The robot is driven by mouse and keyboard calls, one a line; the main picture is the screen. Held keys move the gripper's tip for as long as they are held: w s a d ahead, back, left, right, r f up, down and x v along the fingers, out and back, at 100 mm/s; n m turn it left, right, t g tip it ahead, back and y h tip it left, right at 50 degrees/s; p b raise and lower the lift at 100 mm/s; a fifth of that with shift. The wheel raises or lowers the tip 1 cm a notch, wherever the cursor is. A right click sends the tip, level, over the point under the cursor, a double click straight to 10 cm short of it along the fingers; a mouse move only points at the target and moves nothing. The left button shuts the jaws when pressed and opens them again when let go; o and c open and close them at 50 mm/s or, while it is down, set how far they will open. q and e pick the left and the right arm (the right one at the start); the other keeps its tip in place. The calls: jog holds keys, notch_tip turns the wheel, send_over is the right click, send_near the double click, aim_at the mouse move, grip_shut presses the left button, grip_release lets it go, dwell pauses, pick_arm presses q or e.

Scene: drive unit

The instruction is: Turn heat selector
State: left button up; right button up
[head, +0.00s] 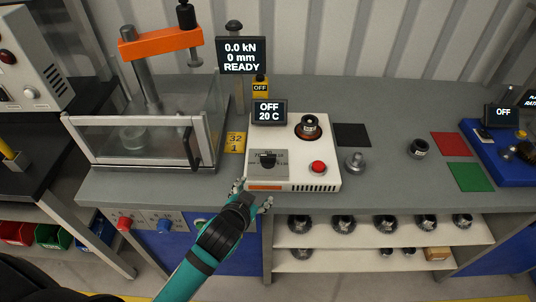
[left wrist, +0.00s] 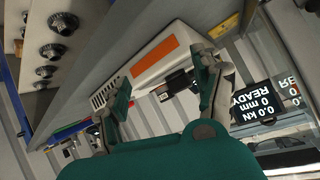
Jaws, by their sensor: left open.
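The heat selector (head: 267,159) is a dark knob on a grey plate on the front left of the white heater unit (head: 325,180). The display (head: 269,112) above it reads OFF, 20 C. My left gripper (head: 252,194) is open and empty, low at the unit's front left edge, nearer to me than the knob. In the left wrist view, the unit's front with its orange label (left wrist: 155,54) shows between the spread fingers. A dark block there (left wrist: 178,82) may be the selector; its pointer direction is unclear. My right gripper is not in view.
A red button (head: 318,167) and a dark ring part (head: 308,125) are on the unit. A press with clear guard (head: 140,140) stands left, a metal part (head: 355,161) right. Shelves with several dark rings (head: 343,225) lie below the bench edge.

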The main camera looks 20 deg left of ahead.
pick_arm(q)
jog(key=w+d+r+m+t+h, duration=0.4)
jog(key=w+d+r, duration=0.15)
jog(key=r, duration=0.45)
jog(key=w+d+r+m+t+h, duration=0.4)
jog(key=d+r, duration=0.3)
jog(key=r, duration=0.4)
jog(key=s+d+r+m+g+h, duration=0.2)
jog(key=d+r+m+g+h, duration=0.1)
jog(key=d+m+g+h, duration=0.5)
jog(key=s+d+r+m+g+h, duration=0.15)
jog(key=d+m+g+h, duration=0.35)
jog(key=m, duration=0.5)
jog(key=m+g+y+p, duration=0.1)
jog(key=m+g+y, duration=0.45)
jog(key=y, duration=1.55)
send_over(268, 155)
notch_tip(268, 155, down, 6)
jog(key=n+g, duration=0.1)
jog(key=n, duration=0.1)
notch_tip(268, 155, down, 16)
jog(key=p, duration=0.5)
jog(key=shift+r, duration=0.15)
jog(key=shift+f, duration=0.7)
